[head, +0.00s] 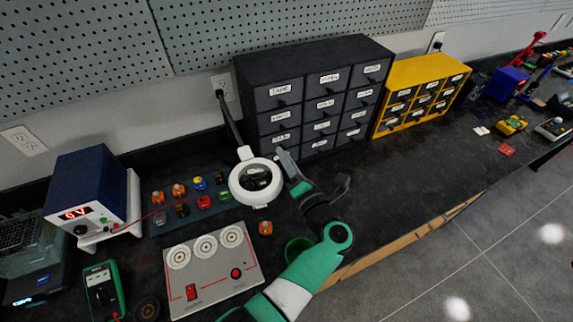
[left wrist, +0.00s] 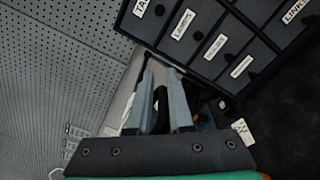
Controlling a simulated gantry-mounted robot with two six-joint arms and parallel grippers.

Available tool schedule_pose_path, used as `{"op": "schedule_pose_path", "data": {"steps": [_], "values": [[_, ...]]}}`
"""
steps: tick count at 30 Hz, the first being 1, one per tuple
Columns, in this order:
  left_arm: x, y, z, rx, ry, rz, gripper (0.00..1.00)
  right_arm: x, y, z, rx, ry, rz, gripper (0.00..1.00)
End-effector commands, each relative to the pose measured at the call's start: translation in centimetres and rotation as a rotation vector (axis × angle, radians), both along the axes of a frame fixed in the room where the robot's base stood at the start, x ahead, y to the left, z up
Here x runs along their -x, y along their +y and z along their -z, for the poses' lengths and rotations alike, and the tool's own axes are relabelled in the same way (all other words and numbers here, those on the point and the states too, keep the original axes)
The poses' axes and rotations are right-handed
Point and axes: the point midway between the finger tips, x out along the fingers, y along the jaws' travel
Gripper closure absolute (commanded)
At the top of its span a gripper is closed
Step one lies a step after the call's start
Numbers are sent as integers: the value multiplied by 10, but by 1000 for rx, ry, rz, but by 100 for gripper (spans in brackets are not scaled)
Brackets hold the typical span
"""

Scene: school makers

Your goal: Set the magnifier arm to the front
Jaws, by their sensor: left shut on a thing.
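The magnifier has a white ring head (head: 238,187) with a lens, above the bench near the small coloured parts. Its black arm (head: 229,122) runs from the ring up to the back wall beside the dark drawer cabinet. My left gripper (head: 284,160) is at the ring's right rear edge, in front of the cabinet. In the left wrist view, its two grey fingers (left wrist: 160,95) are closed around a narrow dark part of the magnifier (left wrist: 161,115). The fingers hide most of the contact. My right gripper is not in view.
The dark drawer cabinet (head: 320,97) stands close behind the gripper, with a yellow drawer cabinet (head: 424,92) to its right. A grey panel with dials (head: 213,270) and a blue power supply (head: 93,192) are at left. The bench right of my arm is clear.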

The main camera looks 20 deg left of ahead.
Motion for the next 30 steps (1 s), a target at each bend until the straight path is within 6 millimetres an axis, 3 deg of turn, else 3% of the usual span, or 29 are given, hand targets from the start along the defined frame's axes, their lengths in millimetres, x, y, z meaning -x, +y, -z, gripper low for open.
{"op": "schedule_pose_path", "data": {"steps": [1,13,14,17,30], "values": [[2,1,10,4,16,-6,100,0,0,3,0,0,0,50],[2,2,9,4,16,-10,100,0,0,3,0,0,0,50],[2,2,9,4,16,-10,76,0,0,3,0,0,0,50],[2,1,8,4,14,-10,58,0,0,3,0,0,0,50],[4,-3,2,3,6,-6,58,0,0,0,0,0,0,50]]}}
